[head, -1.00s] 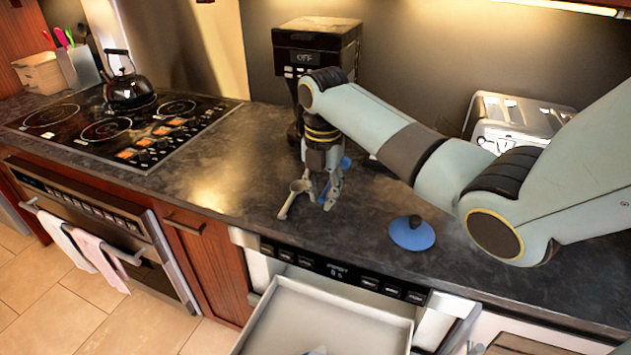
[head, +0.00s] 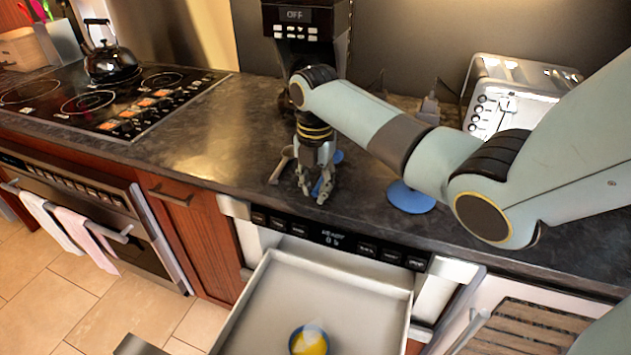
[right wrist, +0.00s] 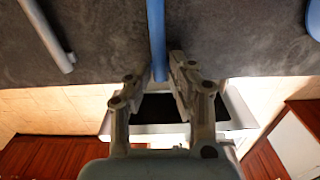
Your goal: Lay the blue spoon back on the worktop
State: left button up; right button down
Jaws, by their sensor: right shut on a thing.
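My right gripper (head: 314,195) is shut on the blue spoon (head: 338,157) at the front part of the worktop (head: 235,150). In the right wrist view, the blue spoon's handle (right wrist: 157,35) runs straight between the fingertips (right wrist: 160,90) and its end is close to the worktop's front edge. The fingers hide part of the spoon in the head view. I cannot tell whether the spoon touches the worktop. My left gripper is not in view.
A pale spoon-like utensil (head: 282,163) lies just left of the gripper. A blue lid (head: 411,197) lies to the right. The open drawer (head: 262,305) below holds a bowl with yellow contents (head: 310,341). A coffee machine (head: 305,25) and toaster (head: 520,95) stand behind.

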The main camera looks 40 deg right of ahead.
jog(key=shift+f, duration=0.45)
dwell(0.5)
jog(key=c, duration=1.1)
grip_release()
notch_tip(320, 180, up, 12)
